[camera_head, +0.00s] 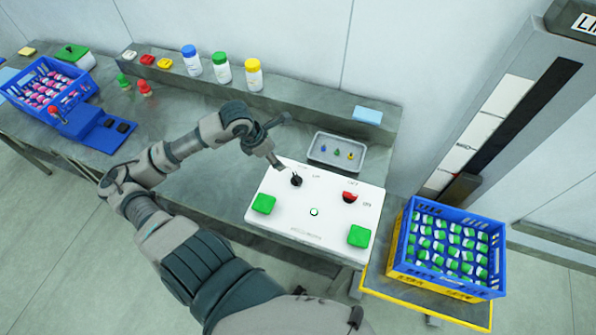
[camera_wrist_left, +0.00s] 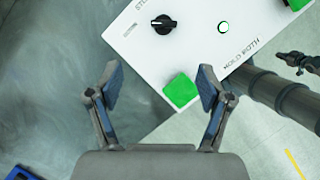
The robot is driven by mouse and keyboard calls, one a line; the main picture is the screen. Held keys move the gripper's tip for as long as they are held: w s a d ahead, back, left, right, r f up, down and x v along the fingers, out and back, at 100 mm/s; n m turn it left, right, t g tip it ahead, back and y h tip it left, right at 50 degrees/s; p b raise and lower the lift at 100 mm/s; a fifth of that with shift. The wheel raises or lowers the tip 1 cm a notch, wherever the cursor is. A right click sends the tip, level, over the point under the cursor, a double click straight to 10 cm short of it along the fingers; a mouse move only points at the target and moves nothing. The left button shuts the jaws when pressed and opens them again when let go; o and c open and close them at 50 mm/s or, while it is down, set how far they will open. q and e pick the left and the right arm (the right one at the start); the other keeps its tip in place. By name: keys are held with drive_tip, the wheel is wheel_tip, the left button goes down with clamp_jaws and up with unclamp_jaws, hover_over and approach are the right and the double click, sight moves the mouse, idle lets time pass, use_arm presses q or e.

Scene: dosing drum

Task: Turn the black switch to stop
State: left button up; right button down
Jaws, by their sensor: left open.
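The black switch (camera_head: 296,180) sits at the upper left of the white control panel (camera_head: 285,213). My left gripper (camera_head: 281,142) is above and behind the panel's left side in the head view, apart from the switch. In the left wrist view its fingers (camera_wrist_left: 160,90) are wide apart and empty. A dark gripper-like part (camera_wrist_left: 300,62) at the right is unclear.
Green buttons (camera_head: 263,204) (camera_head: 359,236) and a red switch (camera_head: 350,197) are on the panel. A grey tray (camera_head: 336,164) with small coloured pieces sits behind it. A blue crate (camera_head: 396,262) stands at the right. Bottles (camera_head: 222,68) line the back ledge.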

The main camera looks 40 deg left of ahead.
sight(296, 177)
use_arm(q)
drive_tip(key=p+x, duration=0.1)
drive_tip(key=x, duration=1.5)
drive_tip(key=shift+d, duration=0.2)
drive_tip(key=shift+w+d+f, duration=0.1)
drive_tip(key=shift+d+f, duration=0.1)
drive_tip(key=shift+f, duration=0.2)
drive_tip(key=shift+d, duration=0.1)
drive_tip(key=c, duration=1.2)
